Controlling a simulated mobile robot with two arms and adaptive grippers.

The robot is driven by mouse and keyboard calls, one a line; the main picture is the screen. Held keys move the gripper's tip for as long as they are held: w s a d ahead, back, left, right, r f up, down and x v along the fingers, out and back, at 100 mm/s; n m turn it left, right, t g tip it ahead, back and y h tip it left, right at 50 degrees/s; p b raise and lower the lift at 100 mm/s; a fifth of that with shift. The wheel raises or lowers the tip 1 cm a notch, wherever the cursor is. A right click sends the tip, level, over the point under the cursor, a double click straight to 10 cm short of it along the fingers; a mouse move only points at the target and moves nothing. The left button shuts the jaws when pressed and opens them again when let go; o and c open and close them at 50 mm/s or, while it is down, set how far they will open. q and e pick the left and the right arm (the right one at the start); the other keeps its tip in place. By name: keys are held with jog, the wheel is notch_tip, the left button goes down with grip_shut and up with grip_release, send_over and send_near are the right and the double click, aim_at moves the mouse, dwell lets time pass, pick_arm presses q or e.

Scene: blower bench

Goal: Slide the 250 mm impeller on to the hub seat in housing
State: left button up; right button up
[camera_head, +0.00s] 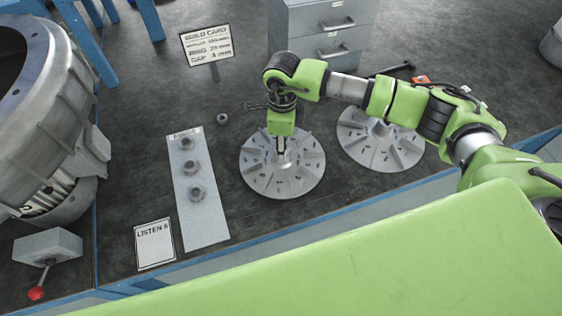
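A grey finned impeller (257,178) lies flat on the dark bench near the middle. A second, similar impeller (398,152) lies to its right, partly behind my arm. No size marking is readable on either, so I cannot tell which is 250 mm. My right gripper (281,153) points down at the raised hub in the centre of the middle impeller. Its fingers are small and blend with the hub, so their grip is unclear. The large grey housing (62,88) stands at the left edge, cut off by the frame. Its hub seat is not visible. My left gripper is out of view.
A pale strip (207,228) carries several nut-like parts. A small ring (222,118) lies behind it. A build card (206,45), a "LISTEN" card (155,244), a red-knobbed block (48,245) and a grey drawer cabinet (318,30) surround the area. Bare bench separates housing and strip.

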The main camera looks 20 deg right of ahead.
notch_tip(320, 180, up, 6)
jog(key=p, duration=0.2)
jog(key=shift+p, duration=0.4)
dwell(1.2)
